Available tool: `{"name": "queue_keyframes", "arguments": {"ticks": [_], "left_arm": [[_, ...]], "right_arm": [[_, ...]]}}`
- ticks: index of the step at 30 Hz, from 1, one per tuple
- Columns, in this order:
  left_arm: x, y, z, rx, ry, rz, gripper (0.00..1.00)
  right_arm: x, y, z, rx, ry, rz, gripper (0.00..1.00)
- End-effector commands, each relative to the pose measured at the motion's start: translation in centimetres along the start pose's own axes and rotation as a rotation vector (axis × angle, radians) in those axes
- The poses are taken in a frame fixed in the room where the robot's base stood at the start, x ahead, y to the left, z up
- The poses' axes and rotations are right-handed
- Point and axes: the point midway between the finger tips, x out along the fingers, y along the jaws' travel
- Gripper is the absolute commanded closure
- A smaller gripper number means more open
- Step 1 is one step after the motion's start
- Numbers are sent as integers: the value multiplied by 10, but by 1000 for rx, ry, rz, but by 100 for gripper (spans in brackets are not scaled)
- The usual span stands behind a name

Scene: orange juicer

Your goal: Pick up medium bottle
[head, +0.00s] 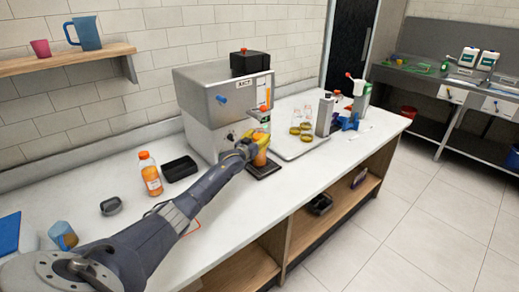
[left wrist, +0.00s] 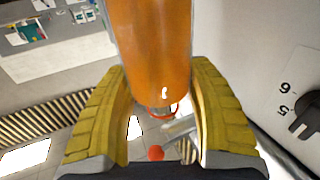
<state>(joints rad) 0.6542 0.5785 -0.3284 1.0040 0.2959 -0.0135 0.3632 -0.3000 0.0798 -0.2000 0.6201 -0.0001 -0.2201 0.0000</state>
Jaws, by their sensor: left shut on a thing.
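My left gripper (head: 258,140) reaches across the counter to the front of the juicer. It is shut on a bottle of orange juice (head: 260,158), which is at the black drip tray (head: 265,171); I cannot tell whether it touches the tray. In the left wrist view the bottle (left wrist: 150,50) stands between the two yellow ribbed fingers of the gripper (left wrist: 158,110). My right gripper is not in view.
The steel juicer (head: 205,108) stands close beside the gripper. A tray (head: 310,143) with clear bottles and yellow-green lids lies to its right. A black box (head: 180,168), a dark small object (head: 111,206) and a blue cup (head: 63,236) are at the left.

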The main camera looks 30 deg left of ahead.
Motion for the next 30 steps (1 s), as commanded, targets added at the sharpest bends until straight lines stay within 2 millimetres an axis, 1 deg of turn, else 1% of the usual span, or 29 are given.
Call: {"name": "queue_keyframes", "arguments": {"ticks": [1,2,11,14,16,17,23,30], "left_arm": [[0,0,0,0,0,0,88],[0,0,0,0,0,0,92],[0,0,-5,0,4,0,92],[0,0,-12,0,5,0,92],[0,0,-20,1,6,0,92],[-4,0,-16,0,2,1,92],[-32,0,-16,0,3,1,92],[-76,0,-15,0,2,2,92]], "right_arm": [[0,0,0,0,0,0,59],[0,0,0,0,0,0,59],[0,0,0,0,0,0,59],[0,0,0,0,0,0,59],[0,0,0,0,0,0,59],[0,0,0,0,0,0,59],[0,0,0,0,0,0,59],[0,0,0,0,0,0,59]]}}
